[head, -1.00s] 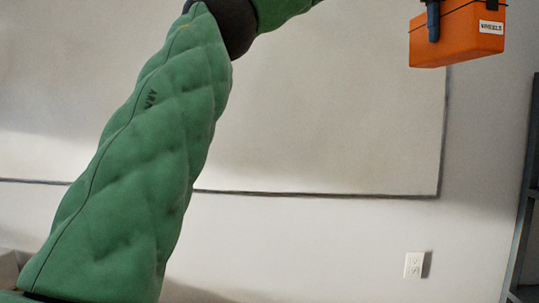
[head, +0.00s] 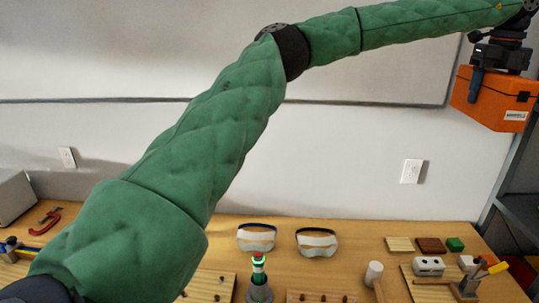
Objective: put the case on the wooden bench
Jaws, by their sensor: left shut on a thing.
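The orange case (head: 493,101) with a small white label hangs in the air at the upper right of the head view. My left gripper (head: 490,68) is shut on its top and partly covers it. The wooden bench (head: 362,238) runs along the bottom of the view, below the case and apart from it. My right gripper is not in view.
The bench holds two pairs of goggles (head: 317,243), a green, white and red stacked piece (head: 258,272), a mallet (head: 374,274), small blocks (head: 430,245) and hand tools. A dark shelf frame (head: 509,176) stands at the right. Bare wood shows between the goggles and blocks.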

